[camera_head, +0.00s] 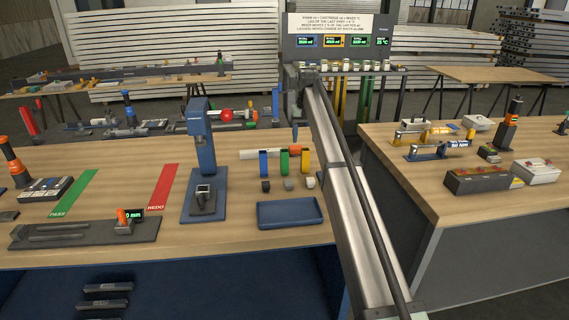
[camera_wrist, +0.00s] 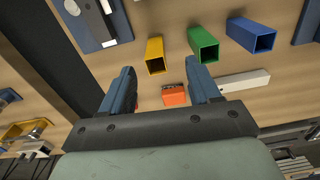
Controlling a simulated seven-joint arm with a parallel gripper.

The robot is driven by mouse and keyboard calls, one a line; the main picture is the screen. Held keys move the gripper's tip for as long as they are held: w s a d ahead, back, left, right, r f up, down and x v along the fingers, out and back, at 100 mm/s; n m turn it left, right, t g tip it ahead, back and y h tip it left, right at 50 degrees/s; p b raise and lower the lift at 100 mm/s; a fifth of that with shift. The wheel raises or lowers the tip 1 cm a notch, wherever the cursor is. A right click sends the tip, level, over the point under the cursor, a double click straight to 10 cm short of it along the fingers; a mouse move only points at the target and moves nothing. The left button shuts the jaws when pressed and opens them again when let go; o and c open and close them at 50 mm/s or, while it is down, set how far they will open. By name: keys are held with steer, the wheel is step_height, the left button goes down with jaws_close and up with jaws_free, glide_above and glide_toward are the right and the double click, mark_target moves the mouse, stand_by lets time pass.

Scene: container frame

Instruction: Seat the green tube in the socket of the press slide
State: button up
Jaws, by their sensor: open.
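The green tube (camera_head: 284,163) is square and stands upright between the blue tube (camera_head: 263,163) and the yellow tube (camera_head: 305,163). In the wrist view the green tube (camera_wrist: 203,45) shows its open end, just beyond my right fingertip. The blue press (camera_head: 195,150) stands to the left of the tubes. The press slide (camera_head: 204,197) sits low at its front with a small square socket. My gripper (camera_wrist: 162,66) is open and empty, with its fingers on the tube side of the table. In the head view its fingers are not clearly made out.
An orange-ended piece (camera_head: 294,150) and a white bar (camera_head: 235,153) lie behind the tubes. The orange piece (camera_wrist: 174,95) shows between my fingers. A gap separates the right table (camera_head: 430,195).

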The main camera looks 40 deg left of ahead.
step_height(320, 180, up, 2)
glide_above(284, 160)
steer(key=w, duration=0.2)
steer(key=shift+n, duration=0.3)
steer(key=shift+s+a+f, duration=0.1)
steer(key=shift+a+f, duration=0.05)
steer(key=shift+f, duration=2.1)
steer(key=shift+s+a+f, duration=0.1)
steer(key=shift+s+f, duration=0.05)
steer(key=shift+f, duration=2.05)
steer(key=shift+s+a+f, duration=0.1)
steer(key=shift+a+f, duration=0.05)
steer(key=shift+f, duration=2.1)
steer(key=shift+c, duration=0.4)
steer(key=c, duration=1)
steer(key=shift+r, duration=0.15)
